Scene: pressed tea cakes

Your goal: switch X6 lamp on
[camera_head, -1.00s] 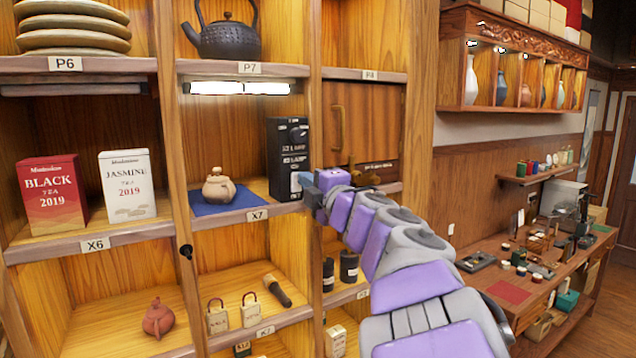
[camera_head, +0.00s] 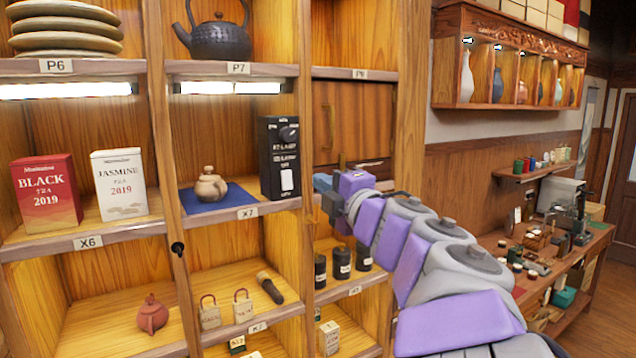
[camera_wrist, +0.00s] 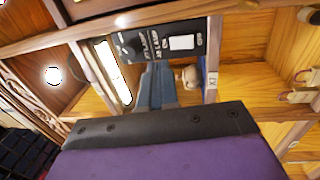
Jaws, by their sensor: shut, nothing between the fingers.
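The X6 lamp (camera_head: 66,90) is a strip under the shelf edge above compartment X6, and it glows white. The X7 lamp (camera_head: 235,87) beside it is also lit. A black control box (camera_head: 268,165) stands at the right end of compartment X7, with a dark knob (camera_head: 288,134) above a white switch (camera_head: 287,180). The box also shows in the wrist view (camera_wrist: 155,50), its lettering sideways. My gripper (camera_head: 322,183) is shut and empty, in front of the shelf and just right of the box. In the wrist view its fingers (camera_wrist: 157,82) point toward the box; contact cannot be told.
Compartment X6 holds a red tea box (camera_head: 47,193) and a white tea box (camera_head: 118,184). A small teapot (camera_head: 211,184) sits on a blue cloth left of the control box. A wooden upright (camera_head: 163,150) divides the compartments. Open room lies in front of the shelf.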

